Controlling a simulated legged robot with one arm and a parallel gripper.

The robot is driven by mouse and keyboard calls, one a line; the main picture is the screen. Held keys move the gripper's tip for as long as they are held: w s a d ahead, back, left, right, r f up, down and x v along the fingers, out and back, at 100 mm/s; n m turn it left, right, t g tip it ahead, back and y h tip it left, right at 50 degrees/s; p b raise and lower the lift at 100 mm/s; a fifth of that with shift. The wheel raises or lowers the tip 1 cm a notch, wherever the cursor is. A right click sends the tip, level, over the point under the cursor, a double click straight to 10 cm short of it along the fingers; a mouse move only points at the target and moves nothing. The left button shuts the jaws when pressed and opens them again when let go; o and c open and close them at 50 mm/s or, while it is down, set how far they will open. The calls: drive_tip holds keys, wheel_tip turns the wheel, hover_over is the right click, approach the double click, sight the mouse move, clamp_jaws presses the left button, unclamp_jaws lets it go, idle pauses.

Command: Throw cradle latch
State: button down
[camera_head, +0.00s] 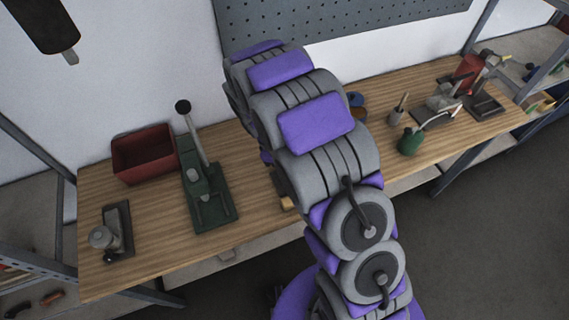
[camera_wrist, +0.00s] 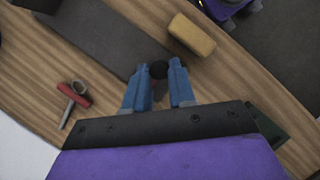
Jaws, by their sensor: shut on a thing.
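My gripper (camera_wrist: 157,88) has blue fingers and shows in the wrist view, closed around a round black knob (camera_wrist: 158,69). The knob sits between the two fingertips, beside a dark flat plate (camera_wrist: 110,38) on the wooden bench. What lies beneath the knob is mostly hidden by the fingers, so I cannot tell how the latch stands. In the head view my own arm covers the middle of the bench, and hides the gripper and the knob. No cradle can be made out for certain in either view.
A tan block (camera_wrist: 192,36) and a red-handled tool (camera_wrist: 72,97) lie near the gripper. On the wooden bench (camera_head: 150,240) stand a red bin (camera_head: 145,155), a green lever press (camera_head: 205,195), a grey fixture (camera_head: 112,235) and a green oil can (camera_head: 410,142). A pegboard (camera_head: 340,18) hangs behind.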

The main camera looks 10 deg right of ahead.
drive_tip(key=shift+w, duration=0.1)
drive_tip(key=c, duration=0.9)
unclamp_jaws()
drive_tip(key=shift+d, duration=0.1)
drive_tip(key=shift+c, duration=0.2)
drive_tip(key=p+v, duration=0.1)
drive_tip(key=v, duration=1.6)
drive_tip(key=shift+r, duration=0.15)
